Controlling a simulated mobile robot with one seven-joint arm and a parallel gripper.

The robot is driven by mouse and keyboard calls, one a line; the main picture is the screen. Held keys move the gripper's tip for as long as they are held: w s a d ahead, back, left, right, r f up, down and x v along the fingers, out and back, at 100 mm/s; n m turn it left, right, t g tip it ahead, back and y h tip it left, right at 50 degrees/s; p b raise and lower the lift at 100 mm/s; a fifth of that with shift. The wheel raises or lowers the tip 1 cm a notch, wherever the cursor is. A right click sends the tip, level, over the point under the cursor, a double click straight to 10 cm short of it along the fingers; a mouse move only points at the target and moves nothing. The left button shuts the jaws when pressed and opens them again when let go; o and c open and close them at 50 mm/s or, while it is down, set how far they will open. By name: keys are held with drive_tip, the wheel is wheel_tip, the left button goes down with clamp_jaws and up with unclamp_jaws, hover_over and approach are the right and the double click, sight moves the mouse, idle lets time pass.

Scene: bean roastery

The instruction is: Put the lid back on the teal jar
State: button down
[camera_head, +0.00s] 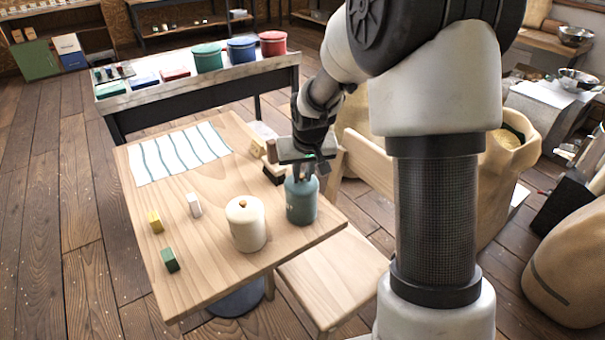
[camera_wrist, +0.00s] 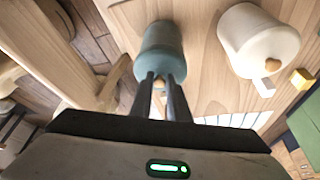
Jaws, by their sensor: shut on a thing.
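The teal jar (camera_head: 301,204) stands upright near the right edge of the wooden table. It also shows in the wrist view (camera_wrist: 161,42). My gripper (camera_head: 303,172) is right above it, pointing down. In the wrist view its two fingers (camera_wrist: 160,80) are shut on the small wooden knob (camera_wrist: 159,84) of the jar's lid. The lid is at the jar's top. I cannot tell whether it rests fully on the rim, as the fingers and the angle hide the seam.
A cream jar (camera_head: 246,229) with a wooden-knobbed lid stands close left of the teal jar. Yellow (camera_head: 155,222), white (camera_head: 194,205) and green (camera_head: 170,260) blocks lie farther left. A striped cloth (camera_head: 180,153) covers the back left. A brush-like thing (camera_head: 273,172) lies behind the teal jar.

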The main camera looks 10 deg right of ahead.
idle(0.4)
drive_tip(key=c, duration=1.1)
unclamp_jaws()
wheel_tip(320, 180, up, 7)
drive_tip(key=p, duration=0.4)
drive_tip(key=shift+p, duration=0.35)
clamp_jaws()
idle(0.8)
